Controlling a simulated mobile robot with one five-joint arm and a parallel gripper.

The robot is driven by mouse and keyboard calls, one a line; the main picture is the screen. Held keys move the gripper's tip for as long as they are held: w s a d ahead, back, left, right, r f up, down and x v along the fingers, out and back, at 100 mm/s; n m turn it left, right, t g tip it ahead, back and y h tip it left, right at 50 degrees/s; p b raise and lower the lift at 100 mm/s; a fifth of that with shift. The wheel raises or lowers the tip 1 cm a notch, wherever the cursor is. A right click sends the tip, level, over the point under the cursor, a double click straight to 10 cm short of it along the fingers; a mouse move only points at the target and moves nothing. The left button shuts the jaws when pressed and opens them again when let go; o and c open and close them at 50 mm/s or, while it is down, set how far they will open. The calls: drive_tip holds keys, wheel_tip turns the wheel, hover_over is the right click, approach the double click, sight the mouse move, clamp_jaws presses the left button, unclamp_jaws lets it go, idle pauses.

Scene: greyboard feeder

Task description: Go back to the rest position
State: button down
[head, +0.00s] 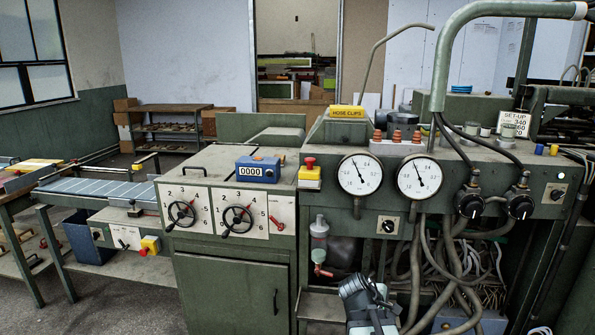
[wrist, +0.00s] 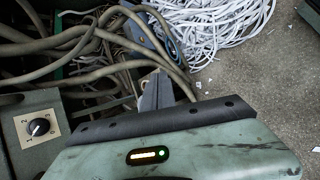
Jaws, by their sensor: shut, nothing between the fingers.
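My gripper (wrist: 157,90) shows in the wrist view as grey fingers close together past the dark edge of its green housing. It is shut, and nothing shows between the fingers. It points toward thick hoses (wrist: 90,45) and a heap of white strips (wrist: 215,25) on the floor. In the head view part of my arm shows at the bottom centre, in front of the machine; I cannot make out the fingertips there.
The green machine cabinet (head: 230,285) carries two rotary dials, a blue counter (head: 258,169) and a red-topped button (head: 310,172). Two gauges (head: 360,174) sit to the right, above hanging hoses (head: 420,250). A rotary knob (wrist: 39,127) is at the left in the wrist view. Open floor (wrist: 290,80) lies right.

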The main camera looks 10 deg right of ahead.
drive_tip(key=s+a+f+m+g+y, duration=0.25)
drive_tip(key=s+a+m+y, duration=0.2)
drive_tip(key=a, duration=0.45)
drive_tip(key=s+a+f+m+g+y, duration=0.1)
drive_tip(key=s+a+f+m+y, duration=0.2)
drive_tip(key=a+m, duration=0.45)
wheel_tip(320, 180, up, 15)
drive_tip(key=a+p, duration=0.1)
drive_tip(key=p, duration=1.4)
drive_tip(key=shift+s+n, duration=0.15)
drive_tip(key=shift+n, duration=0.15)
drive_tip(key=shift+a, duration=0.1)
